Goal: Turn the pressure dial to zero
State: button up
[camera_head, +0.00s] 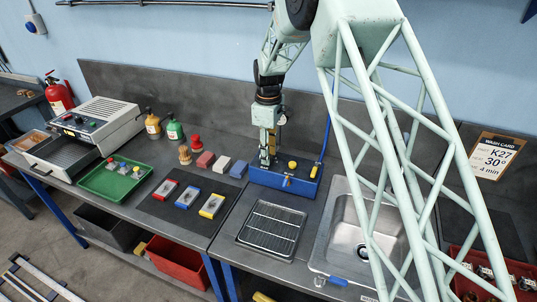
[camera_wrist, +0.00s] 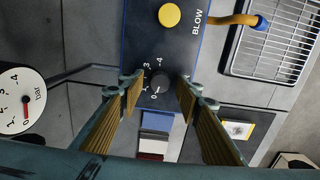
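The pressure dial (camera_wrist: 160,80) is a small dark knob on the dark blue panel in the wrist view, with white numbers around it and the 0 at its lower side. Its exact pointer direction is too small to tell for sure. My gripper (camera_wrist: 158,88) is open, with one ribbed finger on each side of the dial and visible gaps between. In the head view my gripper (camera_head: 268,158) is down at the left end of the blue air box (camera_head: 288,182), hiding the dial. A round white gauge marked bar (camera_wrist: 22,98) shows a red needle near its 0.
A yellow button (camera_wrist: 169,15) marked BLOW and a yellow nozzle (camera_wrist: 235,19) are beside the dial. A wire drying rack (camera_head: 272,228) and a sink (camera_head: 357,245) are near the box.

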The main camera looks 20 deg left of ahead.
notch_tip(320, 180, up, 12)
dwell(0.8)
dwell(0.5)
jog(key=s+d+r+m+t+b, duration=0.15)
jog(key=s+d+r+m, duration=0.3)
jog(key=d+r, duration=1)
jog(key=s+d+r+m+b, duration=0.2)
jog(key=s+d+r, duration=0.1)
jog(key=s+d, duration=0.5)
jog(key=s+d+r+m+b, duration=0.1)
jog(key=s+d+r+m, duration=0.1)
jog(key=s+d+r, duration=0.5)
jog(key=s+d+f+m+t+b, duration=0.25)
jog(key=s+d+m, duration=0.25)
jog(key=s+d, duration=1)
jog(key=s+d+f+m+b, duration=0.1)
jog(key=s+d+f+m, duration=0.1)
jog(key=s, duration=0.7)
jog(key=s+d+f+m+b, duration=0.1)
jog(key=s+d+f+m, duration=0.1)
jog(key=s+f, duration=0.3)
jog(key=shift+s+d+b, duration=0.2)
jog(key=shift+s+b, duration=0.1)
jog(key=shift+s, duration=1.85)
